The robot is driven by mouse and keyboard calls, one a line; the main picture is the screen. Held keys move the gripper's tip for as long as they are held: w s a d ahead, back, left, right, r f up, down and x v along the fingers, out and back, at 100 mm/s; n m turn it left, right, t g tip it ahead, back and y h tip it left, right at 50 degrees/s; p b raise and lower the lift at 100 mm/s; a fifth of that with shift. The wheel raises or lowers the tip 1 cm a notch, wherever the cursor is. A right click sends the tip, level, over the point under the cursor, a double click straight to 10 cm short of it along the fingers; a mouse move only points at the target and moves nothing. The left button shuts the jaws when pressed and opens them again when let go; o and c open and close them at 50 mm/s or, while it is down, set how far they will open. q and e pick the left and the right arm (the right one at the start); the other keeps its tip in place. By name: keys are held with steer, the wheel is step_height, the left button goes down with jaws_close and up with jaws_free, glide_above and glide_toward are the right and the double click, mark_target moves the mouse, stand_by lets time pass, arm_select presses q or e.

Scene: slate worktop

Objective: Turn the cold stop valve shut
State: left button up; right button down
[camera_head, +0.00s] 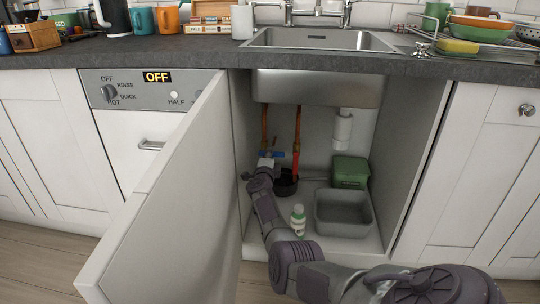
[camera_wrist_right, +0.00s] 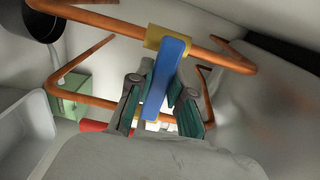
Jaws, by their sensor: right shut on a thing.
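The cold stop valve has a blue lever (camera_head: 278,153) on the left copper pipe (camera_head: 264,125) inside the open cabinet under the sink. In the right wrist view the blue lever (camera_wrist_right: 166,78) lies across the pipe (camera_wrist_right: 215,55), about square to it, beside the brass valve body (camera_wrist_right: 168,38). My right gripper (camera_head: 266,161) reaches into the cabinet. Its fingers (camera_wrist_right: 160,92) are shut on the blue lever, one on each side. In the head view my gripper partly hides the valve. My left gripper is not in view.
A red lever (camera_head: 296,149) sits on the right pipe. A white bottle (camera_head: 298,220), a grey tub (camera_head: 343,213) and a green box (camera_head: 350,171) stand on the cabinet floor. The open cabinet door (camera_head: 175,215) stands left of my arm; the sink bowl (camera_head: 315,88) is above.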

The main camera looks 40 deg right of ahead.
steer(key=shift+f, duration=0.1)
steer(key=c, duration=1)
jaws_free()
steer(key=shift+c, duration=0.2)
steer(key=shift+a, duration=0.1)
steer(key=v, duration=0.7)
steer(key=shift+a, duration=0.2)
steer(key=shift+s, duration=0.15)
